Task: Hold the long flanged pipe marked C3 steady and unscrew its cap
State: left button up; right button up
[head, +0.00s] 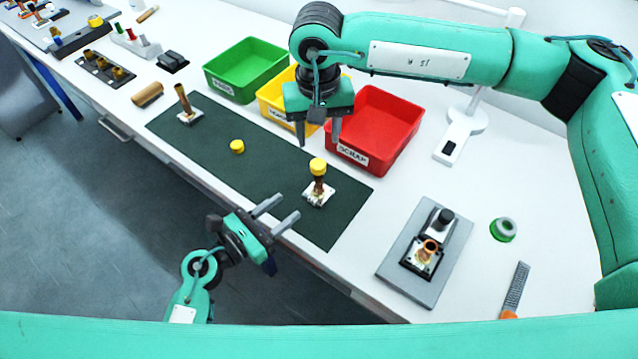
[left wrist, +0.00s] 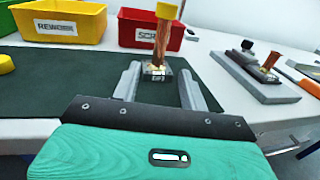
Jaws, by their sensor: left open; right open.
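A brown pipe (head: 317,188) with a yellow cap (head: 318,166) stands upright on a pale square flange on the dark green mat (head: 262,178). The pipe also shows in the left wrist view (left wrist: 162,40); I cannot clearly read the mark on its flange. My left gripper (head: 287,208) is open and empty, low at the mat's front edge, its fingers pointing at the pipe from the near left. In the left wrist view the pipe stands beyond and between the fingertips, apart from them. My right gripper (head: 318,142) is open and empty, pointing down above and behind the cap.
A loose yellow cap (head: 237,146) and an uncapped pipe (head: 184,103) are on the mat. Behind stand green (head: 245,72), yellow (head: 268,101) and red (head: 374,128) bins, the red one close to my right gripper. A grey fixture plate (head: 424,283) lies at right.

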aim_at(315, 186)
pick_arm(q)
jog(key=x, duration=1.1)
jog(key=shift+w+d, duration=0.1)
grip_shut()
